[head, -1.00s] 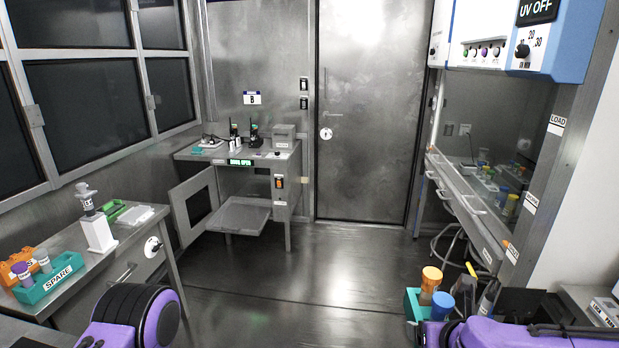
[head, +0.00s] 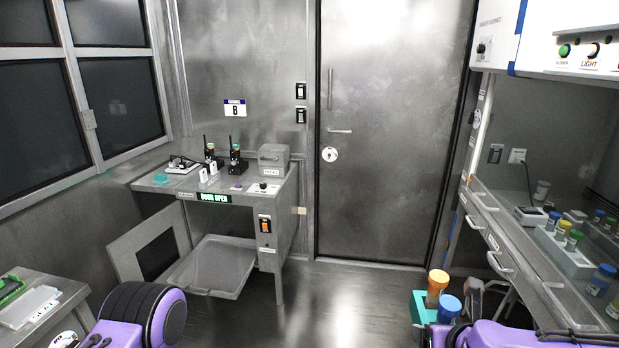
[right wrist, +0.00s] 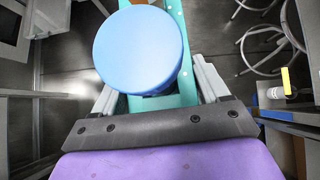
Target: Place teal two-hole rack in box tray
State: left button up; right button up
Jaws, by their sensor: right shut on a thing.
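The teal two-hole rack (head: 418,308) is at the lower right of the head view, held up in front of my right arm. It carries an orange-capped tube (head: 437,288) and a blue-capped tube (head: 449,307). In the right wrist view, my right gripper (right wrist: 155,98) is shut on the teal rack (right wrist: 181,40), and the blue cap (right wrist: 138,47) hides part of it. The box tray (head: 219,267) is a grey, empty tray sticking out below the bench marked DOOR OPEN. My left arm shows at the lower left of the head view, but its gripper is out of the picture.
The open box door (head: 150,252) stands left of the tray. The bench top (head: 225,183) holds radios and small devices. A side table (head: 35,310) is at lower left, and a cabinet with tubes (head: 570,250) at right. The floor ahead (head: 340,305) is clear.

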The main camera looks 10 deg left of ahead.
aim_at(200, 276)
jog(key=i, duration=3.25)
jog(key=u, duration=3.25)
jog(key=i, duration=0.5)
jog(key=u, duration=0.05)
